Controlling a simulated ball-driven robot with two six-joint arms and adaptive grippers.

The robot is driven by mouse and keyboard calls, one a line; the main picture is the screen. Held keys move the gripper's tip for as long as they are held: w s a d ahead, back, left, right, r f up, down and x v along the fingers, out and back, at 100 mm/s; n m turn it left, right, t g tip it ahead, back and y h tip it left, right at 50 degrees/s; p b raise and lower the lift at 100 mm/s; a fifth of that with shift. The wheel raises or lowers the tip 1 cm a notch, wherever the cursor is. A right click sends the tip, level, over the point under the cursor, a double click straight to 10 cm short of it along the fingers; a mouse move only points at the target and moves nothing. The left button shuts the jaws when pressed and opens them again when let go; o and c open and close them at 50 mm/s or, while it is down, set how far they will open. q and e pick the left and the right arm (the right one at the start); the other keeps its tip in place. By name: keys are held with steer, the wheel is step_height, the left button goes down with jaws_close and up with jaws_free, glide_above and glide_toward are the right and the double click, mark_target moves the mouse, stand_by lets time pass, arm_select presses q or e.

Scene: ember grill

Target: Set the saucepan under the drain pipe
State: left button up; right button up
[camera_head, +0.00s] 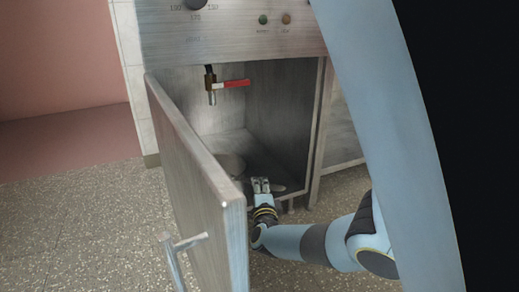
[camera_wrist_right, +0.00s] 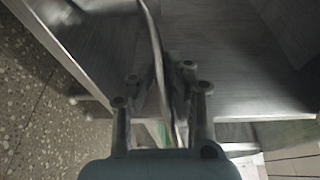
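The drain pipe (camera_head: 212,97) hangs inside the open cabinet, with a red-handled valve on it. The saucepan (camera_head: 231,164) is a grey rounded shape low in the cabinet, below the pipe and slightly to its right; the door partly hides it. My right gripper (camera_head: 261,184) is low at the cabinet opening, right of the saucepan body. In the right wrist view, the fingers of my right gripper (camera_wrist_right: 162,85) are close on both sides of a thin curved strip (camera_wrist_right: 158,50), which looks like the saucepan's handle. My left gripper is not in view.
The cabinet door (camera_head: 192,170) stands open on the left, its handle (camera_head: 184,243) facing outward. The opening's right post (camera_head: 319,135) is close to my right arm. A control panel (camera_head: 235,30) is above. Speckled floor (camera_head: 80,220) is clear at left.

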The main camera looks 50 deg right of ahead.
steer(key=o, duration=0.5)
steer(key=shift+o, duration=0.2)
steer(key=shift+f, duration=0.1)
steer(key=v, duration=1.2)
